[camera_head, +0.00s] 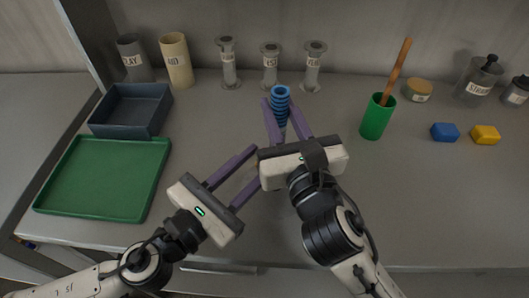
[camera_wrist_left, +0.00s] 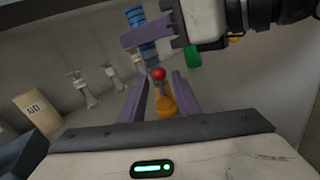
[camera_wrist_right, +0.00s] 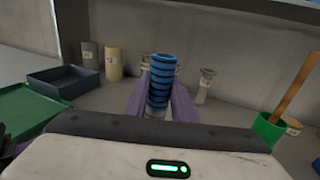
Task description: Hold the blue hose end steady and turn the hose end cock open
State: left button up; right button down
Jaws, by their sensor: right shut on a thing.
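The blue ribbed hose end (camera_head: 281,94) stands upright in my right gripper (camera_head: 281,104), which is shut on it. In the right wrist view the hose end (camera_wrist_right: 159,84) rises between the two purple fingers. In the left wrist view it shows as a blue piece (camera_wrist_left: 138,20) by the right gripper's fingers. The hose end cock shows there as a red knob (camera_wrist_left: 159,74) above an orange body (camera_wrist_left: 166,106). The head view hides the cock. My left gripper (camera_head: 256,160) is open, its fingers pointing at the cock. I cannot tell whether they touch it.
A green tray (camera_head: 105,211) and a dark bin (camera_head: 102,130) are at the left. Containers and three grey stands line the back wall. A green cup (camera_head: 375,122) with a wooden handle, a blue block (camera_head: 445,132) and a yellow block (camera_head: 486,135) are at the right.

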pick_arm(q)
jog(key=shift+x, duration=1.55)
jog(key=shift+c, duration=0.2)
grip_shut()
jog(key=shift+w+a+n, duration=0.2)
jog(key=shift+a+n, duration=0.15)
jog(key=shift+n, duration=0.75)
jog(key=shift+o, duration=0.2)
grip_release()
jog(key=v, duration=1.2)
